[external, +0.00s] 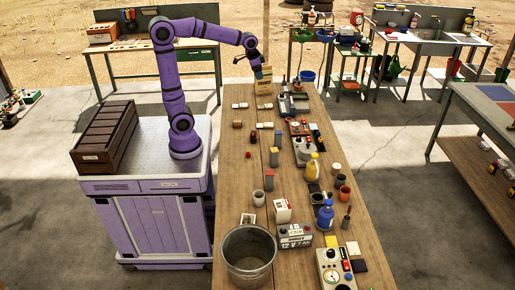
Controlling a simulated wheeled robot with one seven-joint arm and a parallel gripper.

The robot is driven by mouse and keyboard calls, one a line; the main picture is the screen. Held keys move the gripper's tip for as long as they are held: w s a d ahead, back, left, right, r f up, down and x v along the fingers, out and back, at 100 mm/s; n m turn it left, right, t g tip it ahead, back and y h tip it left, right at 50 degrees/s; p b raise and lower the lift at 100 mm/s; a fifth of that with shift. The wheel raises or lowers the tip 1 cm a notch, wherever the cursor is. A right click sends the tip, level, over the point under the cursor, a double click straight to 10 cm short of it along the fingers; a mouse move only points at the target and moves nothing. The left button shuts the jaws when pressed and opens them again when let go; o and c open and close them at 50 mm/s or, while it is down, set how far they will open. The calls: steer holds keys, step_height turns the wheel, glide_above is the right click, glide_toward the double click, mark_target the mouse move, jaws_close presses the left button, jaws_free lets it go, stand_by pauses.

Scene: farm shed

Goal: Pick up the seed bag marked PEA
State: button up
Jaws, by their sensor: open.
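My purple arm reaches over the far end of the long wooden table. My gripper (260,66) is small in this view, open, and just above a tan upright bag or box (264,88) at that end. Whether it touches this thing I cannot tell. No PEA marking is readable anywhere, so I cannot tell which thing is the PEA seed bag. Small pale packets (240,106) lie in rows on the table's left side. A white and red packet (283,211) stands nearer the camera.
A metal bucket (230,268) stands at the near left. The left middle is mostly clear.

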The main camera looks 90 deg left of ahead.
steer(key=w+a+f+g, duration=0.1)
steer(key=w+a+f, duration=0.4)
steer(key=w+a, duration=0.45)
steer(key=g+h, duration=0.1)
steer(key=g, duration=0.1)
glide_above(268, 105)
step_height(268, 105, down, 31)
steer(key=f, duration=0.5)
steer(key=shift+a+f, duration=0.15)
steer(key=shift+a, duration=0.2)
steer(key=shift+d+f, duration=0.2)
steer(key=shift+f, duration=2.4)
steer(key=shift+c, duration=0.5)
steer(key=shift+n, duration=0.3)
steer(key=c, duration=0.9)
